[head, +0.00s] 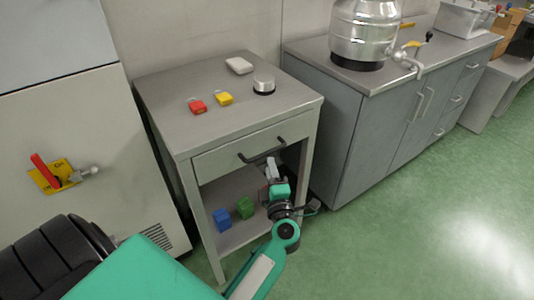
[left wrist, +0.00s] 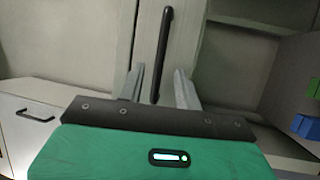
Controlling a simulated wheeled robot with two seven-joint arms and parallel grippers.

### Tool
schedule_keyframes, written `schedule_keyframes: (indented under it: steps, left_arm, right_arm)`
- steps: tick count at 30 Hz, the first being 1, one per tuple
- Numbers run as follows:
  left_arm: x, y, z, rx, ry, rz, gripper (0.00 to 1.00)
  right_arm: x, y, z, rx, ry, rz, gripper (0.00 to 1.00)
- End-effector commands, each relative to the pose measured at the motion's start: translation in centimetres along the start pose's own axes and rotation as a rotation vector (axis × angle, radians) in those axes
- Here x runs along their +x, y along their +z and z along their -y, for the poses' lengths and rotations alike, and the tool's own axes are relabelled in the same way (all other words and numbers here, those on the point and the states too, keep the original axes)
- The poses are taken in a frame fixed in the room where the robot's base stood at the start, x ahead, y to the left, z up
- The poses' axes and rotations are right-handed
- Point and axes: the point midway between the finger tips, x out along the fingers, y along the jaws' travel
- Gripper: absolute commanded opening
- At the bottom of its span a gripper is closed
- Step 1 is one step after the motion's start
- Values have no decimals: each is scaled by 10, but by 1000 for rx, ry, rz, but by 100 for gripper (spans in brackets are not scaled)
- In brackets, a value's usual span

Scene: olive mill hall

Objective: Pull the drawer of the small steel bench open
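The small steel bench (head: 160,85) stands in the middle of the head view. Its drawer (head: 225,160) looks shut, with a dark bar handle (head: 262,151) on its front. My left gripper (head: 272,170) is at the bench front, just below the handle's right part. In the left wrist view the handle (left wrist: 163,45) runs upright in the picture. Its lower end lies between the two pale fingers of my left gripper (left wrist: 158,85), which are apart. I see no finger closed on the handle. My right gripper is in neither view.
On the bench top lie a red block (head: 197,106), a yellow block (head: 223,98), a white item (head: 239,65) and a round metal piece (head: 264,84). Blue (head: 222,219) and green (head: 245,207) blocks sit on its lower shelf. A grey cabinet (head: 345,130) stands close right. Green floor is clear in front.

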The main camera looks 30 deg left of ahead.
Motion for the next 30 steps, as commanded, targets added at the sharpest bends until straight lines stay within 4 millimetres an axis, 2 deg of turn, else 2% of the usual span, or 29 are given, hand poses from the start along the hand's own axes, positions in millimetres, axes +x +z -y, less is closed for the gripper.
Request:
schedule_keyframes:
  steps: [3, 9, 15, 22, 23, 27, 30]
  left_arm:
    - [25, 0, 0, 1, 4, 0, 34]
    - [53, 0, 0, 2, 2, 0, 34]
    - [62, 0, 0, 1, 1, 1, 34]
    - [63, 0, 0, 1, 0, 1, 34]
    - [63, 0, 0, 1, 0, 1, 30]
    - [63, 0, 0, 1, 0, 1, 3]
    - [63, 0, 0, 1, 0, 1, 0]
  right_arm:
    - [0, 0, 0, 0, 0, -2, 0]
    - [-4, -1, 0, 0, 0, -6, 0]
    - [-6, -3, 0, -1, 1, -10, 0]
    - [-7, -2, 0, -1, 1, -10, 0]
    - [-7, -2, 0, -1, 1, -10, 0]
    - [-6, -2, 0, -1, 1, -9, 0]
    - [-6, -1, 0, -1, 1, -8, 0]
